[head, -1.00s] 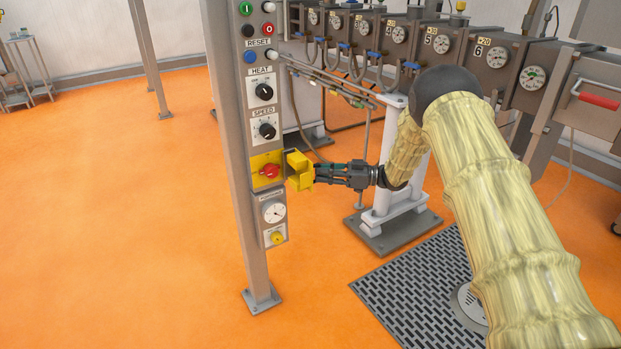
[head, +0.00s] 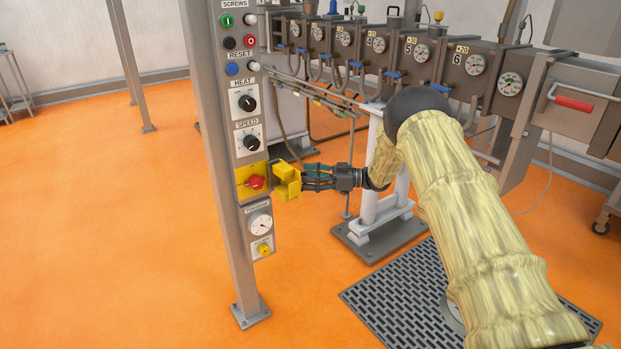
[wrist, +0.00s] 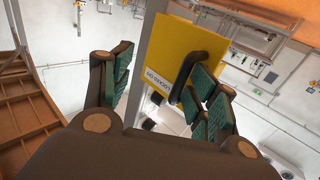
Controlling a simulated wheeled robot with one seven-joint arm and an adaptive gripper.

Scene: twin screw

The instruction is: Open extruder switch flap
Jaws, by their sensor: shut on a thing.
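The yellow switch flap (head: 288,183) stands swung out to the right of the red extruder switch (head: 256,182), which shows uncovered on its yellow plate. In the wrist view the flap (wrist: 185,40) is a flat yellow panel with a white label and a black handle (wrist: 197,72). My gripper (head: 304,180) reaches in from the right and is shut on the flap. In the wrist view the right-hand green-padded finger lies against the handle. The other finger (wrist: 118,75) shows to the left. The exact contact is partly hidden.
The switch panel on a grey post (head: 226,200) carries buttons, heat and speed knobs, a dial (head: 260,224) and a yellow knob below. A machine with gauges (head: 420,53) runs behind my arm. A white support stand (head: 385,215) is close behind my gripper. Open orange floor lies left.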

